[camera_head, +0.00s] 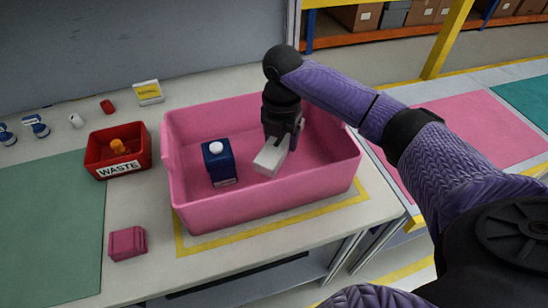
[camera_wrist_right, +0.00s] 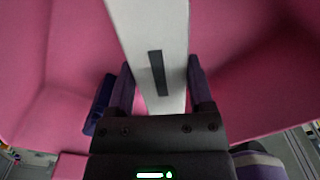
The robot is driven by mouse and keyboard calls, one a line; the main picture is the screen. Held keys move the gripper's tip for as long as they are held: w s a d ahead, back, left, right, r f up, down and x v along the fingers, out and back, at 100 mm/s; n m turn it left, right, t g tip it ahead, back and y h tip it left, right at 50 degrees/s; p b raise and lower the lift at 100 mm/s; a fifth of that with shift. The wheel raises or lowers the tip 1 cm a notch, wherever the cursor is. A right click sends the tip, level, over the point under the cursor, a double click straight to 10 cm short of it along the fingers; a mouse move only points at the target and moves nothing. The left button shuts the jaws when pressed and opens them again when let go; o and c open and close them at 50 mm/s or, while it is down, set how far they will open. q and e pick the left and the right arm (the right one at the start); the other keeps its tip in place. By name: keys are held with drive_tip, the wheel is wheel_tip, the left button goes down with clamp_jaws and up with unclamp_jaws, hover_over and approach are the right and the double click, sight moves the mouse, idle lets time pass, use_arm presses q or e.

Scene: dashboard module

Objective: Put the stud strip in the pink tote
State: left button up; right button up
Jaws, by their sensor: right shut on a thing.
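The pink tote (camera_head: 177,178) stands on the table within a yellow outline, open at the top. My right gripper (camera_head: 284,142) is inside the tote, pointing down, and is shut on a pale strip, the stud strip (camera_head: 269,158). In the right wrist view the strip (camera_wrist_right: 150,28) runs between the two fingers (camera_wrist_right: 160,85) and has a dark slot on its face. Pink tote walls surround it. I cannot tell whether the strip touches the tote floor. My left gripper is not in view.
A dark blue carton with a white cap (camera_head: 219,164) stands in the tote, left of the strip. A red waste bin (camera_head: 117,151) is left of the tote. A small pink block (camera_head: 127,243) lies in front left. The green mat (camera_head: 45,230) is clear.

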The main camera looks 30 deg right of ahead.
wheel_tip(320, 180, down, 5)
drive_tip(key=shift+r+b, duration=0.1)
drive_tip(key=shift+b, duration=0.65)
drive_tip(key=shift+r, duration=0.15)
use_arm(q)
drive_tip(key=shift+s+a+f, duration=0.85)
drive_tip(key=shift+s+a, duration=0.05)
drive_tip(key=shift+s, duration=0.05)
use_arm(e)
drive_tip(key=o, duration=1.3)
wheel_tip(320, 180, up, 12)
drive_tip(key=p, duration=0.4)
drive_tip(key=shift+p, duration=0.4)
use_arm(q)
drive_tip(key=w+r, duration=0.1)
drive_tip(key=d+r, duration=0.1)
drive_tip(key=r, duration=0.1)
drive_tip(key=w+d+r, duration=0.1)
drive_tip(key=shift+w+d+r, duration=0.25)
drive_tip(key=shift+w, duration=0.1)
